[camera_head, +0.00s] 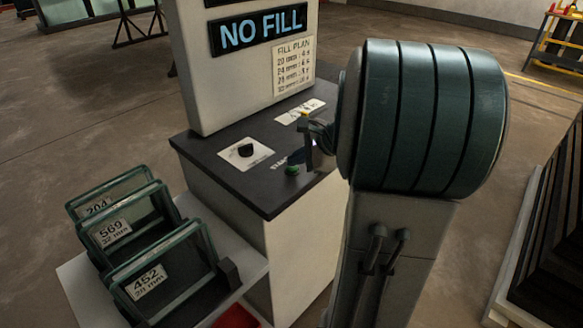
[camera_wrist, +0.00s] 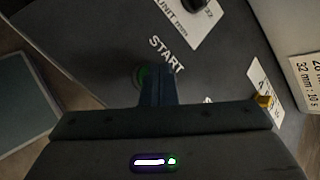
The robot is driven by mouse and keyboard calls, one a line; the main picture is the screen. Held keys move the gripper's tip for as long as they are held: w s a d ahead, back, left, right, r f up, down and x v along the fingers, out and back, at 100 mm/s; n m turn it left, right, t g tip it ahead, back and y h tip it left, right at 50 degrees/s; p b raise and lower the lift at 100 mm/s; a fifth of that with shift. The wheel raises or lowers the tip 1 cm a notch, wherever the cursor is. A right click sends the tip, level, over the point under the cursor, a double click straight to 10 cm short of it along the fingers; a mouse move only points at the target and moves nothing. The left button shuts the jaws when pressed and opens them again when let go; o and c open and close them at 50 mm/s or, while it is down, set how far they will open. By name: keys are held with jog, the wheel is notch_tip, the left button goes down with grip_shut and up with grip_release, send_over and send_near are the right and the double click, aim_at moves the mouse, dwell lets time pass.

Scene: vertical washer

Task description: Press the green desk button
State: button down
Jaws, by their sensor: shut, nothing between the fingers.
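The green desk button (camera_head: 292,170) sits near the front edge of the dark console top (camera_head: 262,187), by a START label. My gripper (camera_head: 299,157) is shut and empty, its fingertips pointing down just above and beside the button. The START label (camera_wrist: 167,53) lies just beyond the fingers.
A black knob (camera_head: 245,150) on a white plate is left of the button. A yellow lever (camera_head: 305,118) stands behind my gripper. The upright panel (camera_head: 200,70) shows NO FILL. Labelled glass panes (camera_head: 160,275) stand in a rack at lower left.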

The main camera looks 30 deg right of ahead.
aim_at(296, 168)
jog(key=shift+f+b, duration=0.3)
jog(key=shift+f, duration=0.05)
jog(key=shift+r, duration=0.1)
dwell(0.4)
jog(key=shift+r+p, duration=0.8)
jog(key=shift+r, duration=0.1)
jog(key=shift+r, duration=0.1)
notch_tip(296, 168, up, 5)
jog(key=p, duration=0.4)
jog(key=shift+a, duration=0.1)
dwell(0.4)
